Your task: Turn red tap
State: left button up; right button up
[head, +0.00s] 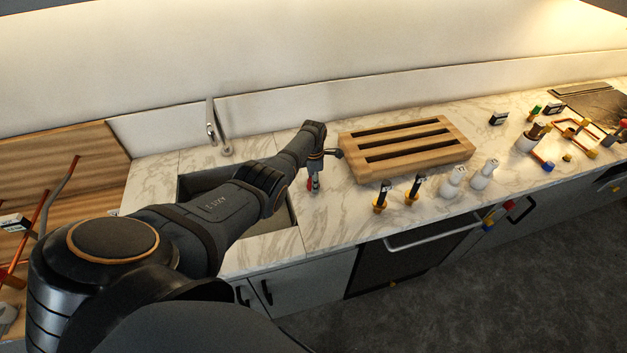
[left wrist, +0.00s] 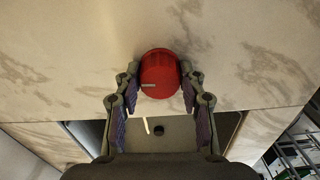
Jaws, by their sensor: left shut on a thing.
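The red tap (left wrist: 160,70) is a round red knob with a pale line on its face, on the marble counter. In the left wrist view it sits between the two fingertips of my left gripper (left wrist: 160,80), which is shut on it. In the head view the red tap (head: 312,185) shows as a small red patch beside the sink, partly hidden by my left gripper (head: 314,176). My right gripper is not in view.
The sink (head: 286,215) lies left of the tap, with a metal spout (head: 211,125) behind it. A slotted wooden rack (head: 408,145) stands close on the right. Two white bottles (head: 453,182) and several coloured pipe fittings (head: 575,130) are farther right.

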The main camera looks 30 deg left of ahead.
pick_arm(q)
jog(key=shift+n, duration=0.6)
jog(key=o, duration=1.1)
jog(key=shift+o, duration=0.2)
notch_tip(320, 180, up, 12)
